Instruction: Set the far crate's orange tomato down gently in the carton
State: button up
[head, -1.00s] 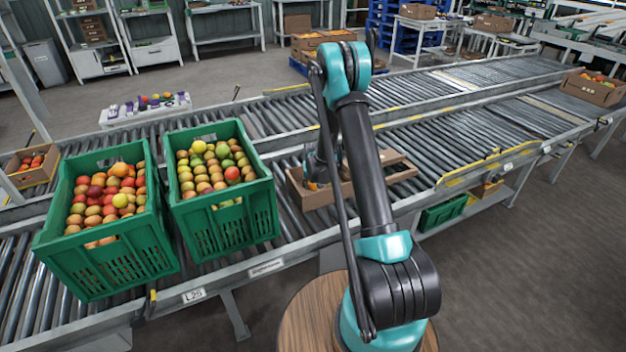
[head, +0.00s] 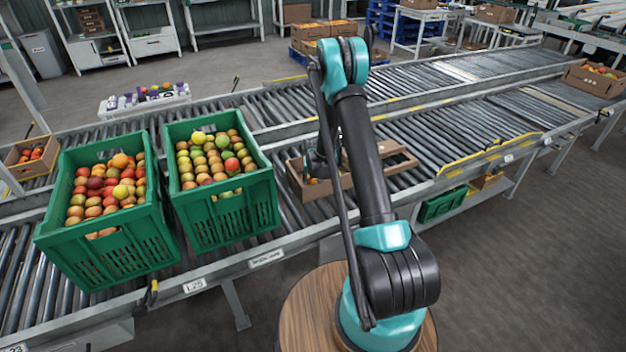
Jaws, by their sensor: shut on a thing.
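The open brown carton (head: 327,192) stands on the roller conveyor behind my arm, which hides its middle. My gripper (head: 314,174) is at the carton's left half, pointing down, mostly dark and small in the view. It is shut on the orange tomato (head: 312,181), of which only a small orange patch shows low between the fingers. I cannot tell whether the tomato touches the carton floor. Two green crates full of mixed tomatoes stand to the left: the left crate (head: 115,262) and the right crate (head: 235,215).
A small carton of red tomatoes (head: 20,171) is at the far left. Another carton of fruit (head: 592,84) sits at the far right. The rollers right of the carton (head: 450,150) are clear.

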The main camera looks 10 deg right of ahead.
jog(key=shift+f, duration=0.55)
jog(key=o, duration=0.9)
jog(key=c, duration=0.4)
jog(key=shift+o, duration=0.2)
jog(key=shift+r, duration=3.5)
